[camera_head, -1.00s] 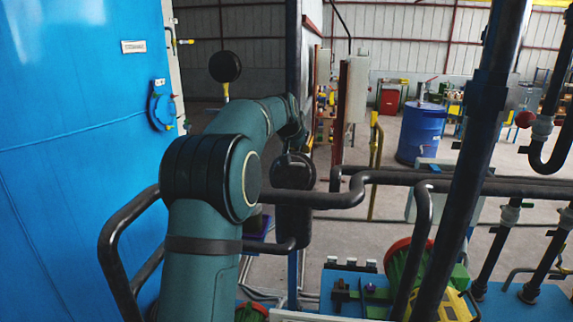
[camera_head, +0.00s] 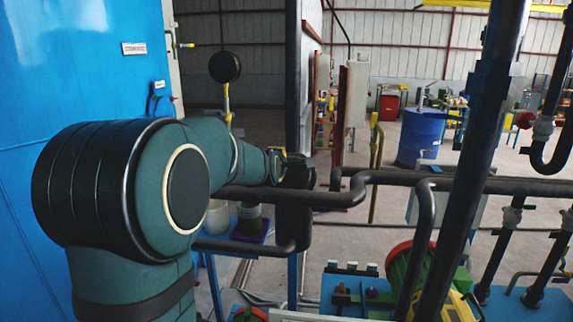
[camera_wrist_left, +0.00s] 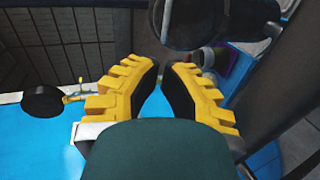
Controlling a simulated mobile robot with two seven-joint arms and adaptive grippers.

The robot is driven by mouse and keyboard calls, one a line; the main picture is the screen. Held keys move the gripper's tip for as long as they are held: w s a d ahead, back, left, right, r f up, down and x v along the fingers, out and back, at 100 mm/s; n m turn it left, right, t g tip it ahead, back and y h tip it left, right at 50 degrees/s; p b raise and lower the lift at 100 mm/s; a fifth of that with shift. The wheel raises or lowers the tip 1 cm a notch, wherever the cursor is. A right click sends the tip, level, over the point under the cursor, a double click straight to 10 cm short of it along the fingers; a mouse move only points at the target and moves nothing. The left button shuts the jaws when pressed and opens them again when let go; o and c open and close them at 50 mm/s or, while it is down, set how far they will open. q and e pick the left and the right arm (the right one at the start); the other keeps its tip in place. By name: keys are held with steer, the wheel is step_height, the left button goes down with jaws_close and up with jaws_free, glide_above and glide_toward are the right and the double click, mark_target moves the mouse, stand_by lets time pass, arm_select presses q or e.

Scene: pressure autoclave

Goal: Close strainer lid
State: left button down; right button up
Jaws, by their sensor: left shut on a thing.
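The strainer (camera_head: 293,222) is a dark upright cylinder on the black pipework in the middle of the head view. Its black lid (camera_head: 298,173) shows at its top, partly hidden by my left gripper (camera_head: 281,166). I cannot tell whether the lid sits flush. In the left wrist view, my left gripper's yellow fingers with black pads (camera_wrist_left: 162,66) come together at their tips. They are shut at the lid's edge or handle, and the exact contact is hidden. The round black lid (camera_wrist_left: 192,22) lies just beyond the tips. My right gripper is not in view.
A large blue cabinet (camera_head: 85,75) stands at left. A round black gauge on a yellow stem (camera_head: 225,68) rises above my forearm. Black pipes (camera_head: 430,180) run across the right. A blue barrel (camera_head: 420,135) stands far behind on open floor.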

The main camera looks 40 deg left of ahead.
arm_select(q)
steer(key=b, duration=0.3)
glide_above(291, 175)
steer(key=s+d, duration=0.1)
steer(key=s, duration=0.3)
steer(key=shift+w+d+f, duration=0.1)
steer(key=shift+f, duration=1.1)
steer(key=shift+w+f, duration=0.1)
steer(key=shift+f, duration=1.05)
